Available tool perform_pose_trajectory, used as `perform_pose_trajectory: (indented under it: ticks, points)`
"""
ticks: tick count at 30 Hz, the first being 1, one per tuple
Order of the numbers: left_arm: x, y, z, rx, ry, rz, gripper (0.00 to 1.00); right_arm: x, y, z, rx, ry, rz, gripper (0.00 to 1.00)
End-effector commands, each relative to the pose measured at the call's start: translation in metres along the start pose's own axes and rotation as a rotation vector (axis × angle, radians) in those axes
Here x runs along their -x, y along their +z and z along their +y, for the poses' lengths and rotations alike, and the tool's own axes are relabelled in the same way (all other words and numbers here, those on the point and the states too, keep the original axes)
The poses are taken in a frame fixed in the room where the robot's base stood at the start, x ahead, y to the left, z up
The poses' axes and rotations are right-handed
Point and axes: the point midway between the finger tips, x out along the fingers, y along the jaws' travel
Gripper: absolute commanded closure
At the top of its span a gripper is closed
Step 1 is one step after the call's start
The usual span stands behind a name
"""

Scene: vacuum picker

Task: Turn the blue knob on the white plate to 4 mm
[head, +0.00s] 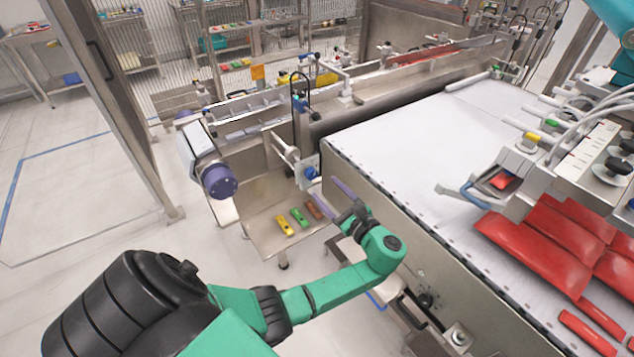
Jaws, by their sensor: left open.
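The blue knob (311,173) sits on a small whitish plate (300,178) at the near left corner of the conveyor, in the middle of the head view. Its scale marks are too small to read. My left gripper (347,211), at the end of my green arm, is below and to the right of the knob and apart from it. My right gripper is not in view.
A wide white conveyor belt (430,130) with red packs (535,250) fills the right. A small metal shelf (262,215) below the knob holds yellow, green and brown pieces. A purple-ended roller (220,182) stands to the left. Open floor lies farther left.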

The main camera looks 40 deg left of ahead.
Motion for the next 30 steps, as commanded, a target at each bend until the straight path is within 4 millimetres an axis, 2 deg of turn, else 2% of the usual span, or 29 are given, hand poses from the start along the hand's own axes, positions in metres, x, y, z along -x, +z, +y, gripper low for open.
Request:
perform_pose_trajectory:
  ticks: [1,3,6,9,13,26,28,29,30]
  points:
    - [0.016,-0.006,0.001,0.002,-0.001,0.006,0.30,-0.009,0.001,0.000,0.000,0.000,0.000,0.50]
    - [0.036,-0.005,0.002,0.001,0.000,0.005,0.30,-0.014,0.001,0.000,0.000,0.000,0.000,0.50]
    - [0.059,-0.004,0.001,0.000,0.000,0.003,0.30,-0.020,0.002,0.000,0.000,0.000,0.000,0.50]
    - [0.073,-0.003,0.001,-0.001,0.001,0.003,0.30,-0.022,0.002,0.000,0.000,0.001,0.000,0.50]
    - [0.079,-0.001,0.001,-0.001,0.001,0.000,0.30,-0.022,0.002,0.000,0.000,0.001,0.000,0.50]
    - [0.077,-0.002,0.001,-0.002,0.000,0.004,0.30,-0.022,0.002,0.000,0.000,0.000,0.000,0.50]
    - [0.074,-0.015,0.005,-0.012,-0.002,0.038,0.30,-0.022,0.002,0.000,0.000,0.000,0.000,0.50]
    - [0.071,-0.026,0.009,-0.017,-0.004,0.069,0.30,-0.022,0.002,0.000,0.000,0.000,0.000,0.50]
    - [0.067,-0.047,0.018,-0.026,-0.003,0.124,0.30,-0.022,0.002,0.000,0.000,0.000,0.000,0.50]
